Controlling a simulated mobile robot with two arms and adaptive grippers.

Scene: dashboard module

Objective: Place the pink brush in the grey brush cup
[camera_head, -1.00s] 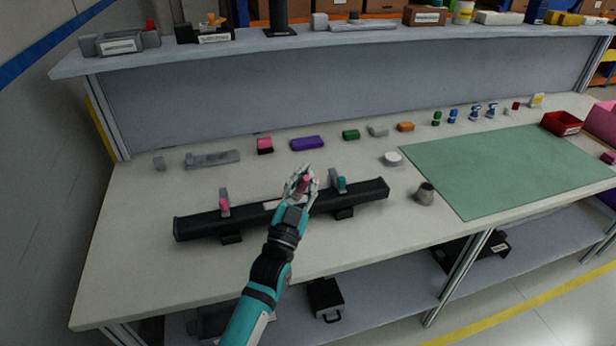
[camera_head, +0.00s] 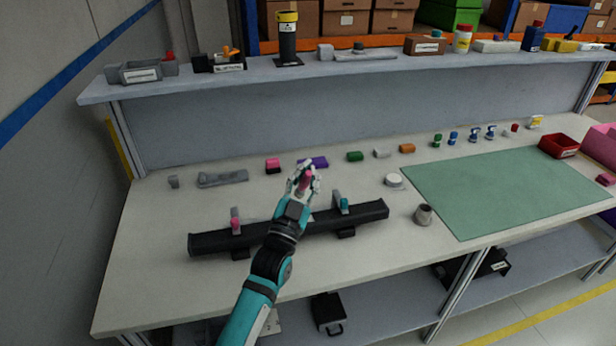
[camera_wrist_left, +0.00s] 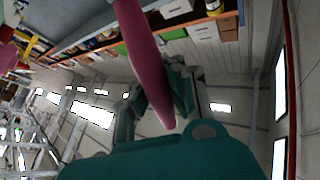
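The pink brush (camera_head: 306,181) is held in my left gripper (camera_head: 303,183), above the bench and behind the long black bar. In the left wrist view, the brush (camera_wrist_left: 147,58) shows as a long pink shaft running between the teal finger parts (camera_wrist_left: 180,85). The fingers look closed around it. The grey brush cup (camera_head: 424,215) stands upright on the bench, to the right of the black bar and well apart from the gripper. My right gripper is not in view.
The black bar (camera_head: 370,217) carries a pink-topped clip and a teal-topped clip. A white round item (camera_head: 394,181) is behind the cup. A green mat (camera_head: 510,180) lies to its right. Small coloured blocks line the bench's back, below a raised shelf (camera_head: 350,70).

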